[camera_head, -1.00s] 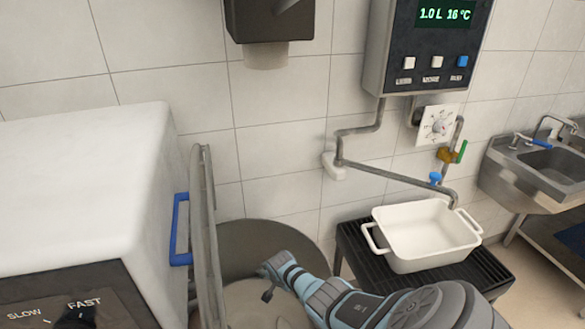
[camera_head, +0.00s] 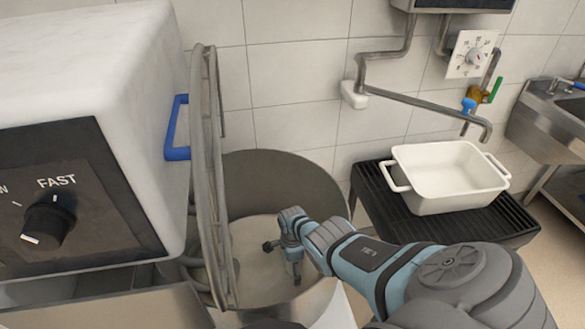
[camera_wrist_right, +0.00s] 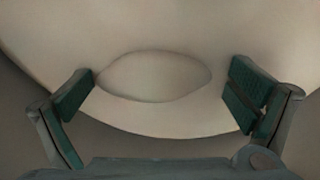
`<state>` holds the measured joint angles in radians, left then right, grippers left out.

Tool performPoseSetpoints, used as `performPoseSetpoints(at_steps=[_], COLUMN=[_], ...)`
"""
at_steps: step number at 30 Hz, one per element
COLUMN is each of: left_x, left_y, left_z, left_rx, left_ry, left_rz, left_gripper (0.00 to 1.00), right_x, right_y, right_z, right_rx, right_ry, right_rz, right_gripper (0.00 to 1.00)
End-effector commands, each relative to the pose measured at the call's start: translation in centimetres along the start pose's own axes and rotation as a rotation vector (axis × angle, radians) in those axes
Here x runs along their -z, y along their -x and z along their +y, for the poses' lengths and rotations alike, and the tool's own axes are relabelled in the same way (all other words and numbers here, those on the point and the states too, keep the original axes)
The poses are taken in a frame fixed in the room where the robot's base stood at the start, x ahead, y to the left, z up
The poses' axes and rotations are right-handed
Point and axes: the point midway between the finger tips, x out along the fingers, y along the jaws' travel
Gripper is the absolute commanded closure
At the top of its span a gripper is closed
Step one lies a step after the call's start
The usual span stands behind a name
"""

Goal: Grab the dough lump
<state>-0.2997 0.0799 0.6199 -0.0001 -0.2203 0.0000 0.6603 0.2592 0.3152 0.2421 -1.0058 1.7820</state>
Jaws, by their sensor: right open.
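The dough lump (camera_wrist_right: 155,76) is a pale, smooth oval lying on a wider pale dough mass (camera_wrist_right: 190,30) in the right wrist view. It sits between the two green-padded fingers of my right gripper (camera_wrist_right: 164,88), which are spread apart with nothing gripped. In the head view my right gripper (camera_head: 283,260) reaches down into the large grey mixer bowl (camera_head: 262,172), over the pale dough in it. I cannot make out the lump itself in the head view. My left gripper is not in view.
A wire guard (camera_head: 212,180) stands upright at the bowl's left side, close to my gripper. The white mixer head (camera_head: 95,60) with a FAST dial is left of it. A white tub (camera_head: 450,175) rests on a black rack (camera_head: 495,222) at right, under a water pipe.

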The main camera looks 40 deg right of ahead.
Motion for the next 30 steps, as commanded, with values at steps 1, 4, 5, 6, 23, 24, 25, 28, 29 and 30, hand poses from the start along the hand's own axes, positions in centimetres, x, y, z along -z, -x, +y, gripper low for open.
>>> performPoseSetpoints(at_steps=[1, 4, 5, 6, 23, 24, 25, 28, 29, 30], left_x=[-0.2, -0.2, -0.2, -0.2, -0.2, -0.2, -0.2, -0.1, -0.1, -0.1], left_y=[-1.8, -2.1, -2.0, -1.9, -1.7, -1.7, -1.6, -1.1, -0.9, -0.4], left_z=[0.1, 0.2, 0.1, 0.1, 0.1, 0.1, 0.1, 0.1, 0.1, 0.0], left_rx=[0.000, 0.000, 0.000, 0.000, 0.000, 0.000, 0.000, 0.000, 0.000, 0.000], left_ry=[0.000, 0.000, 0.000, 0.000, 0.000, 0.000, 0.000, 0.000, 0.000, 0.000], left_rz=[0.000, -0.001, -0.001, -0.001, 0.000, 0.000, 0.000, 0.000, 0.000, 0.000], left_gripper=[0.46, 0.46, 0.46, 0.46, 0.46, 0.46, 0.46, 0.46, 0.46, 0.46], right_x=[-0.1, -0.1, -0.1, -0.1, -0.1, -0.1, -0.1, -0.1, -0.1, -0.1], right_y=[-1.8, -2.2, -2.1, -1.9, -1.7, -1.7, -1.7, -1.2, -0.9, -0.4], right_z=[0.0, 0.0, 0.0, 0.0, 0.0, 0.0, 0.0, 0.0, 0.0, 0.0], right_rx=[0.000, 0.001, 0.001, 0.001, 0.002, 0.002, 0.002, 0.002, 0.002, 0.001], right_ry=[0.000, 0.000, 0.000, 0.000, 0.000, 0.000, 0.000, 0.000, 0.000, 0.000], right_rz=[0.000, -0.001, -0.001, -0.001, 0.000, 0.000, 0.000, 0.000, 0.000, 0.000], right_gripper=[0.00, 0.00, 0.00, 0.00, 0.50, 0.50, 0.50, 0.50, 0.50, 0.50])
